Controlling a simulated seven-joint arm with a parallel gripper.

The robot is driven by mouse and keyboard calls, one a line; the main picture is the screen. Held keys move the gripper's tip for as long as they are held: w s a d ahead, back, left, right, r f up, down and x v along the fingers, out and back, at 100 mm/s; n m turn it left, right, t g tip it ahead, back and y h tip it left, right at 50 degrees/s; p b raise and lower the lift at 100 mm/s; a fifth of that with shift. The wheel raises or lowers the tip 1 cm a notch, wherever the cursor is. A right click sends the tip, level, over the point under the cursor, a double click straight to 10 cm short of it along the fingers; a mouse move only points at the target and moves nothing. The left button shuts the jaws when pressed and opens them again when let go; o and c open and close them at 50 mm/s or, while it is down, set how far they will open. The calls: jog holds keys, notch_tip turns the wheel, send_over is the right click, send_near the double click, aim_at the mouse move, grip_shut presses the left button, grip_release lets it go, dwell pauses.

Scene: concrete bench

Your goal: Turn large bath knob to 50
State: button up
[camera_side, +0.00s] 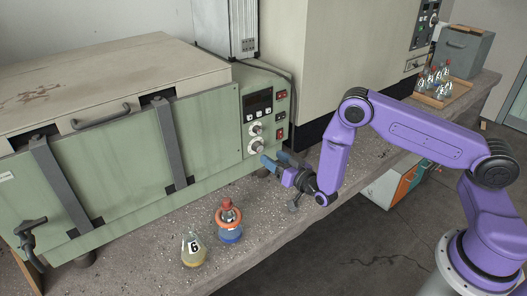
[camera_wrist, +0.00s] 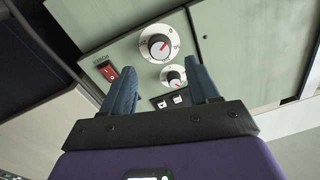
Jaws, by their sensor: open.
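The large bath knob (camera_wrist: 158,47) is a white dial with a dark-edged center and a red mark, at the top middle of the wrist view. It is the lower of two dials (camera_side: 256,146) on the green bath's panel in the side view. A smaller knob (camera_wrist: 173,76) shows nearer the fingers in the wrist view. My gripper (camera_side: 271,161) is open and empty, just below and right of the large knob in the side view. In the wrist view its two blue fingers (camera_wrist: 161,75) stand on either side of the small knob's image, apart from the large knob.
A red power switch (camera_wrist: 107,70) sits beside the knobs. A display (camera_side: 258,104) is above them. A blue bottle with an orange ring (camera_side: 229,234) and a flask (camera_side: 193,250) stand on the bench in front. A tray of flasks (camera_side: 459,91) is far right.

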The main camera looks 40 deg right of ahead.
aim_at(260, 149)
jog(key=shift+w+a, duration=0.15)
jog(key=shift+w, duration=2.85)
jog(key=shift+c, duration=0.2)
jog(key=c, duration=1)
